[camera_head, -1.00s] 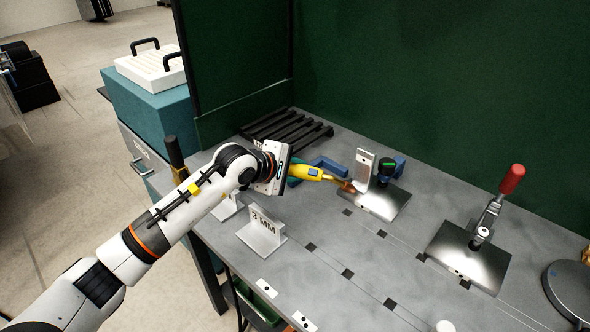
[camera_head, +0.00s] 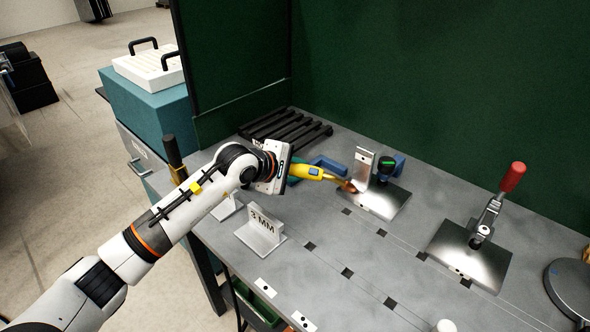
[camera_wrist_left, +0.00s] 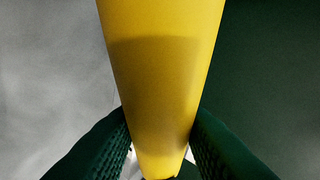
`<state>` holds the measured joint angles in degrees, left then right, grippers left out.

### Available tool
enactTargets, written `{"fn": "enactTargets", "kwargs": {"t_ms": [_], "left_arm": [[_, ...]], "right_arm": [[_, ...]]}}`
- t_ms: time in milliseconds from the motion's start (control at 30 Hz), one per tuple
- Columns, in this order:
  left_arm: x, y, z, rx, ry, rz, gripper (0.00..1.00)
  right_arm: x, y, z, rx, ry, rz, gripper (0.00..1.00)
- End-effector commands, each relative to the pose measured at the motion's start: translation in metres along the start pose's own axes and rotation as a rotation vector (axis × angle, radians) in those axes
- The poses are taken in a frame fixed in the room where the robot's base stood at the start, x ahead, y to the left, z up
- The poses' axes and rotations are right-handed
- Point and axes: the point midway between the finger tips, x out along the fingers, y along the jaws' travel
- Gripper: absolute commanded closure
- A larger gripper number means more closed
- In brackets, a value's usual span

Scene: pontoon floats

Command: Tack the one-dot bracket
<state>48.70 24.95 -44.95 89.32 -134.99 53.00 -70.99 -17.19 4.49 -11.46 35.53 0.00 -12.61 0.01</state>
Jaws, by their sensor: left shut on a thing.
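My left gripper (camera_head: 292,172) is shut on a yellow torch (camera_head: 313,172), which fills the middle of the left wrist view (camera_wrist_left: 160,80) between the two dark green ribbed fingers. The torch's copper-coloured tip (camera_head: 349,186) is at the foot of an upright metal bracket (camera_head: 362,168), near its front lower edge. I cannot tell whether it touches. The bracket stands on a shiny steel plate (camera_head: 384,202). Its dots are too small to count surely. A blue clamp or magnet with a dark, green-marked knob (camera_head: 387,164) is right behind the bracket. My right gripper is out of view.
A second steel plate (camera_head: 468,256) with a red-handled toggle clamp (camera_head: 512,177) stands to the right. A black slatted rack (camera_head: 288,132) lies at the back. Green screens close off the rear. The front middle of the table is mostly clear.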

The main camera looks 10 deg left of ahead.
Motion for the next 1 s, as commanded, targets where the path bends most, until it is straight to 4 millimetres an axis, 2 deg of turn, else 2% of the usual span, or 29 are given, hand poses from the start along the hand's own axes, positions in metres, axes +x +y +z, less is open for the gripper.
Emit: {"fn": "enactTargets", "kwargs": {"t_ms": [1000], "left_arm": [[0.0004, -0.0022, -0.0004, 0.002, 0.001, -0.006, 0.96]], "right_arm": [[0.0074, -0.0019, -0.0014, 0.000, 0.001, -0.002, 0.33]]}}
